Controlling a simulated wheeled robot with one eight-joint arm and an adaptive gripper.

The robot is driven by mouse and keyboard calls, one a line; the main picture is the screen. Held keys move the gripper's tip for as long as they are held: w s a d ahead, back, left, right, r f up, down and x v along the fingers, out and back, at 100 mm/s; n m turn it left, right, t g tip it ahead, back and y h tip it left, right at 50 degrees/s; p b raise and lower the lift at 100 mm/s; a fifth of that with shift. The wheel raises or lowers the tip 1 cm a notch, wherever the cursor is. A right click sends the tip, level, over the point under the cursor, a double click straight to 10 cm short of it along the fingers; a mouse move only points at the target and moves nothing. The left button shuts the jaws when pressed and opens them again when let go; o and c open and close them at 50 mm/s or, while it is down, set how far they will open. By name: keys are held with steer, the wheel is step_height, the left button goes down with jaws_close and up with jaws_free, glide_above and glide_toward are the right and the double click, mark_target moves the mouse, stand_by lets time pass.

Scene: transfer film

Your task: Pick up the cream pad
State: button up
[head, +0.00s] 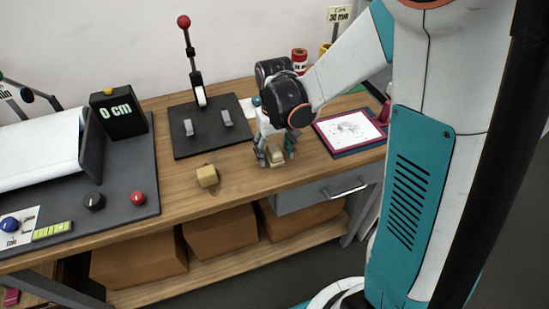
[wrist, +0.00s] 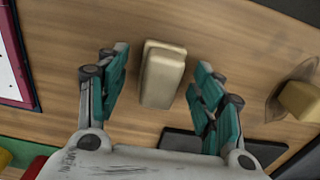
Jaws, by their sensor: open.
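The cream pad (head: 276,154) is a small rounded block lying on the wooden bench near its front edge. In the wrist view the cream pad (wrist: 162,76) sits between my two teal fingers, with a gap on each side. My gripper (head: 275,157) is open and points down over it, one finger to each side; its fingers also frame the pad in the wrist view (wrist: 160,72). Neither finger visibly touches the pad. In the head view the fingers partly hide the pad's sides.
A yellowish block (head: 207,176) lies to the left on the bench. A dark plate with a red-knobbed lever (head: 210,137) stands behind. A framed picture (head: 350,130) lies to the right. A drawer with a handle (head: 345,188) is below the bench edge.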

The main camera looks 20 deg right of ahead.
mark_target(275, 149)
steer(key=shift+f, duration=0.35)
steer(key=shift+r, duration=0.1)
steer(key=c, duration=1.2)
steer(key=shift+c, duration=0.2)
step_height(275, 149, up, 20)
steer(key=p, duration=0.6)
steer(key=shift+p, duration=0.3)
